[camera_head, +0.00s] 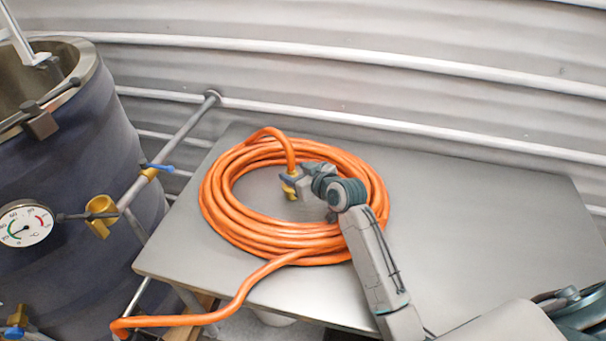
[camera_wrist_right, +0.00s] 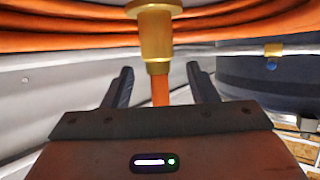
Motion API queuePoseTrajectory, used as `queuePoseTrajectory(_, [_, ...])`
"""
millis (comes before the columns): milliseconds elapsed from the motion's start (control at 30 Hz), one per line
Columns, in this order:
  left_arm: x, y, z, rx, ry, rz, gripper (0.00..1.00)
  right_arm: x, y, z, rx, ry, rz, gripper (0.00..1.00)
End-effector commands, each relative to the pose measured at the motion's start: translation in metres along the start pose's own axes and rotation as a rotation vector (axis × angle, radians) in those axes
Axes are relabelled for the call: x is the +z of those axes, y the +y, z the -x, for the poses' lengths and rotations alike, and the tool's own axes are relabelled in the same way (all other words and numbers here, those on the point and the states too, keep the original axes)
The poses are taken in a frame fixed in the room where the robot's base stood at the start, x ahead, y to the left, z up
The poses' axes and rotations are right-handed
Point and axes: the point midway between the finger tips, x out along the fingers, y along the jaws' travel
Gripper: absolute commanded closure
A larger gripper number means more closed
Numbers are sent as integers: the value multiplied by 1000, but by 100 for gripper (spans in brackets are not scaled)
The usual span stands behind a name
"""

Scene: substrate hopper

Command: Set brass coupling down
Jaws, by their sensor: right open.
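The brass coupling (camera_head: 290,191) is on the end of the orange hose (camera_head: 262,240), inside the coil on the metal table. My right gripper (camera_head: 290,182) is at the coupling, reaching in over the right side of the coil. In the right wrist view, the coupling (camera_wrist_right: 155,38) shows at top centre, in line with the gap between the two fingers of my right gripper (camera_wrist_right: 162,85). The fingers stand wide apart, with clear space on both sides of it. Whether the coupling rests on the tabletop is hard to tell. My left gripper is not in view.
The metal table (camera_head: 480,220) is bare to the right of the coil. A dark blue vessel (camera_head: 75,180) with a round gauge (camera_head: 24,225) and a brass valve (camera_head: 101,214) stands at the left. A pipe (camera_head: 165,150) runs to the corrugated wall. The hose hangs over the table's front edge.

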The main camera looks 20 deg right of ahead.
Motion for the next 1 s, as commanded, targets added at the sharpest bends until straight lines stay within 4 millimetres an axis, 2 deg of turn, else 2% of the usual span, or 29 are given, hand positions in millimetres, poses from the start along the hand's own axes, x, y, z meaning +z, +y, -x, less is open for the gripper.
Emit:
queuePoseTrajectory(33, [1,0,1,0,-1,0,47,11,-3,-1,-7,-25,-16,47])
queuePoseTrajectory(100, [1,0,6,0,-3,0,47,2,-3,3,-6,-23,-16,47])
queuePoseTrajectory(167, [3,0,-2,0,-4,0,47,8,-2,11,-5,-25,-13,47])
queuePoseTrajectory(600, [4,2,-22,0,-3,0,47,0,0,101,-2,-15,-3,47])
queuePoseTrajectory(800, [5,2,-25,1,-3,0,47,-2,0,120,-2,-13,-5,47])
queuePoseTrajectory(1000, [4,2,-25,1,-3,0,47,-3,-1,123,-3,-13,-6,47])
